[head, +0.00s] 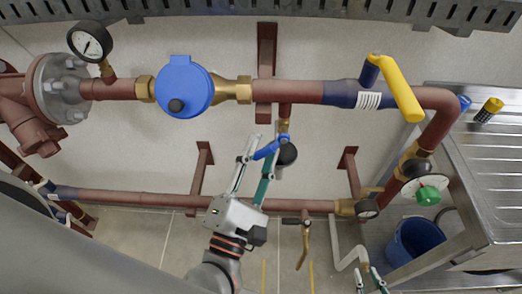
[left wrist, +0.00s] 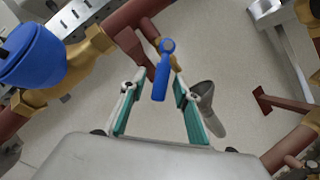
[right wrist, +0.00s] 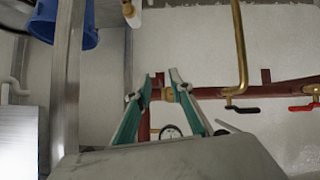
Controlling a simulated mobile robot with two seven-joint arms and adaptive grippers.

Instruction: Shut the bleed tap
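The bleed tap shows in the head view as a short blue lever (head: 267,150) on a small brass fitting (head: 284,126) below the upper red pipe. In the left wrist view the blue lever (left wrist: 160,80) hangs from its round end and points toward my gripper. My left gripper (head: 262,144) is open, with its fingertips close to the lever. In the left wrist view its fingers (left wrist: 158,87) stand on either side of the lever's lower part, with gaps showing on both sides. My right gripper (head: 373,279) is at the bottom edge; the right wrist view shows its fingers (right wrist: 163,84) apart and empty.
A dark round part (head: 286,154) sits just right of the lever. A blue meter (head: 184,87), a gauge (head: 90,41) and a yellow-handled valve (head: 396,87) are on the upper pipe. A sink (head: 490,160) and blue bucket (head: 414,240) stand right.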

